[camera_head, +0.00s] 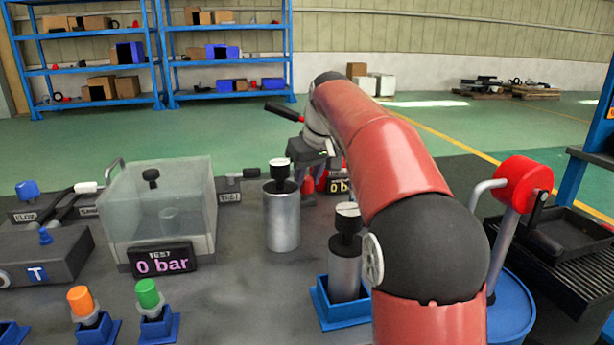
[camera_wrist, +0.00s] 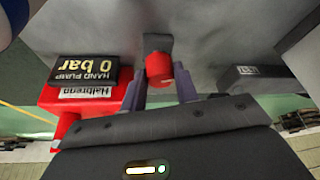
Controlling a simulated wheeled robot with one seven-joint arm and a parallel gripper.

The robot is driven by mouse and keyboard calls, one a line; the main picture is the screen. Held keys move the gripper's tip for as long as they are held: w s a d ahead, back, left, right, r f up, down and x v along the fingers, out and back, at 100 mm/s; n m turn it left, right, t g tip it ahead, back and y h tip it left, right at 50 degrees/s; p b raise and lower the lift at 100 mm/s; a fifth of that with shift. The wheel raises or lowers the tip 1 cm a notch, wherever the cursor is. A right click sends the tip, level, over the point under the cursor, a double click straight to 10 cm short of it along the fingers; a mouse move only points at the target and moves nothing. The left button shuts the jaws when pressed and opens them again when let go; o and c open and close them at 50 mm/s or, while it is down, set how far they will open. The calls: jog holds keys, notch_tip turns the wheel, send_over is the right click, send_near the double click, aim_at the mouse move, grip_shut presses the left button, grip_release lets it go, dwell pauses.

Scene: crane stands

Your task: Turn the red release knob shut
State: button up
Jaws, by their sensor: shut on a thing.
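The red release knob (camera_wrist: 158,68) is a small red cylinder on a grey mount in the wrist view. My gripper (camera_wrist: 159,84) has one finger on each side of it and is shut on it. The red hand pump (camera_wrist: 85,100) stands just left of the gripper in the wrist view, with a display (camera_wrist: 88,70) reading 0 bar, upside down. In the head view my gripper (camera_head: 318,165) is at the bench behind the metal cylinders, and my arm hides much of the pump. The knob's turn angle cannot be told.
A clear test tank (camera_head: 165,205) with a 0 bar display (camera_head: 161,260) stands left of the gripper. A metal cylinder (camera_head: 282,222) stands in front of it; another (camera_head: 345,275) sits in a blue holder. A red-headed lever (camera_head: 524,184) rises at right.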

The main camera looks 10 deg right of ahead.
jog(key=n+y, duration=0.1)
jog(key=n, duration=0.2)
jog(key=n+g+y, duration=0.1)
jog(key=n, duration=0.2)
jog(key=shift+w+d, duration=0.15)
jog(key=shift+n+g, duration=0.3)
jog(key=o, duration=1)
jog(key=shift+v, duration=3.9)
